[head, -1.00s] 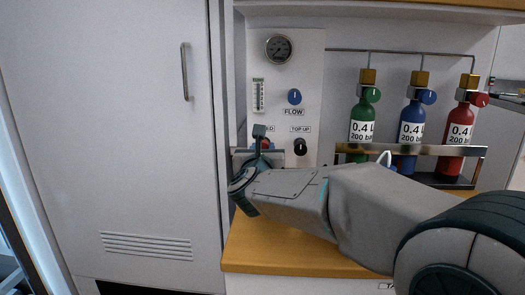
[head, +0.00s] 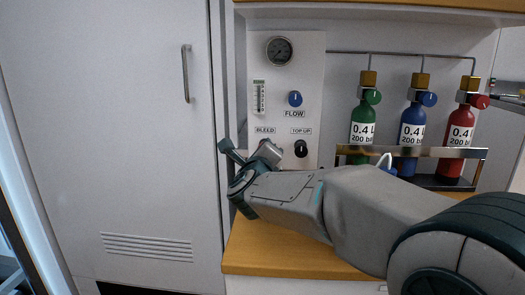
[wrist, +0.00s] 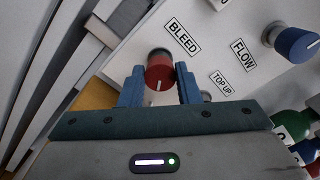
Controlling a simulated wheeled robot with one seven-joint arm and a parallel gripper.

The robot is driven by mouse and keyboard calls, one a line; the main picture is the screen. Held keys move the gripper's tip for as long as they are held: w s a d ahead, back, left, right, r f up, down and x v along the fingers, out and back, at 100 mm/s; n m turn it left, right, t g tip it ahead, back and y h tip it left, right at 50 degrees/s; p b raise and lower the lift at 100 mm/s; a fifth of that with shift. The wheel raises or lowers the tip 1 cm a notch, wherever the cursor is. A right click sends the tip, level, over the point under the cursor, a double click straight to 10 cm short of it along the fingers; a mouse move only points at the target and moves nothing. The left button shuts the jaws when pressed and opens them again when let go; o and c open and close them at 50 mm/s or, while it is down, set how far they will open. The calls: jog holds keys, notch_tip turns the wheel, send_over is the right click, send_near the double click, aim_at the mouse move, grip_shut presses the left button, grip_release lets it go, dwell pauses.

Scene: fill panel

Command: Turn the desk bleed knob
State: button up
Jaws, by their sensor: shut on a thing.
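The red bleed knob (wrist: 159,73) shows in the wrist view below the BLEED label (wrist: 184,37), with a white mark line on its face. My gripper (wrist: 160,86) is shut on it, one blue finger on each side. In the head view my gripper (head: 243,150) is at the lower left of the white panel (head: 313,75), under its BLEED label, and hides the knob. The gripper is tilted in the head view and the panel looks rotated in the wrist view.
The blue FLOW knob (head: 295,98) and black TOP UP knob (head: 301,148) are close by on the panel. Green (head: 362,122), blue (head: 411,125) and red (head: 459,130) bottles stand behind a metal rail at right. A wooden counter (head: 245,257) lies below; a white cabinet door is left.

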jog(key=n+p, duration=0.1)
jog(key=n, duration=0.4)
jog(key=shift+f, duration=0.1)
jog(key=shift+n, duration=0.3)
dwell(0.4)
jog(key=o, duration=1)
jog(key=shift+c, duration=0.2)
